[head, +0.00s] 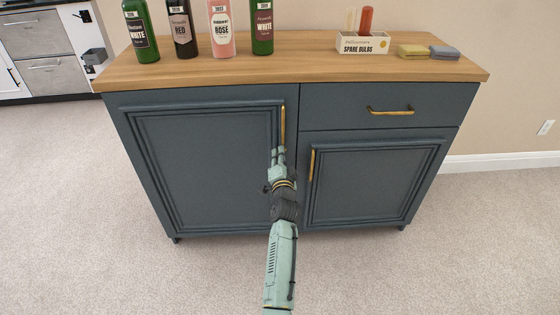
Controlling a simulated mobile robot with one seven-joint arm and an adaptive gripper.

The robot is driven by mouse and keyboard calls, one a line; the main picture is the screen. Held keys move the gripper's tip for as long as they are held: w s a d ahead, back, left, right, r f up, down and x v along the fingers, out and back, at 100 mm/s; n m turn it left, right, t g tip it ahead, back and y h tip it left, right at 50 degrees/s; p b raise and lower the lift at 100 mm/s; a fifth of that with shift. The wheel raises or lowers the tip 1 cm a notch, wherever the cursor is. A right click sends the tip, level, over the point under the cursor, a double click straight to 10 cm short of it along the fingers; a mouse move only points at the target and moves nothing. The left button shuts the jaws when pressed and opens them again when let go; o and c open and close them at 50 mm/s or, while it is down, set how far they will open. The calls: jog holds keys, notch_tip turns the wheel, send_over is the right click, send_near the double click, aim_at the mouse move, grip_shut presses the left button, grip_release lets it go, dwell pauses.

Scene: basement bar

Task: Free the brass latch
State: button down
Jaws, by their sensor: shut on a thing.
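A dark blue cabinet (210,160) with a wooden top stands in front of me. Its left door has an upright brass handle (283,122) near its right edge. My gripper (278,153) is at the lower end of this handle, shut on it, and covers that end. The right door has a second upright brass handle (312,164), just right of my gripper and apart from it. The drawer has a horizontal brass handle (390,111). Both doors and the drawer look closed. I cannot make out a separate latch.
Several bottles, among them a pink one (221,28), stand on the wooden top (300,66). A spare bulbs box (360,43) and two sponges, yellow (414,51) and grey (445,52), are at its right. The carpet (70,180) around the cabinet is clear.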

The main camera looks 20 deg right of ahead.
jog(key=n+b, duration=0.9)
jog(key=n, duration=0.2)
jog(key=shift+n, duration=0.3)
jog(key=shift+b, duration=0.35)
jog(key=c, duration=2)
grip_release()
jog(key=shift+o, duration=0.2)
